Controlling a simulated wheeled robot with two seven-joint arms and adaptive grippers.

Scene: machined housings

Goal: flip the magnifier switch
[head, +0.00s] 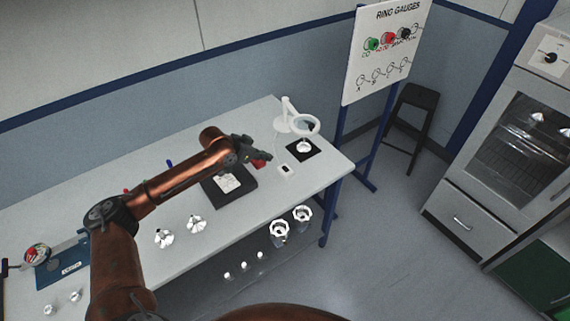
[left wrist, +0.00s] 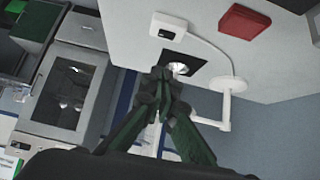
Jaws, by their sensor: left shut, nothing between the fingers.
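The magnifier (head: 306,124) is a white ring lens on a white stand at the far right end of the table; it also shows in the left wrist view (left wrist: 234,84). Its switch (head: 285,169) is a small white box with a dark rocker, joined to the stand by a white cord. The switch box lies flat near the top in the left wrist view (left wrist: 168,27). My left gripper (head: 268,157) is shut and empty, above the table just left of the switch in the head view. Its fingertips (left wrist: 160,74) appear below the switch in the wrist view, apart from it.
A black mat (head: 319,151) with a shiny metal part lies under the lens. A red block (left wrist: 244,21) is close to the switch. A black tray (head: 243,196) and several metal housings stand nearer. A ring gauge board (head: 352,85) stands behind the table's right end.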

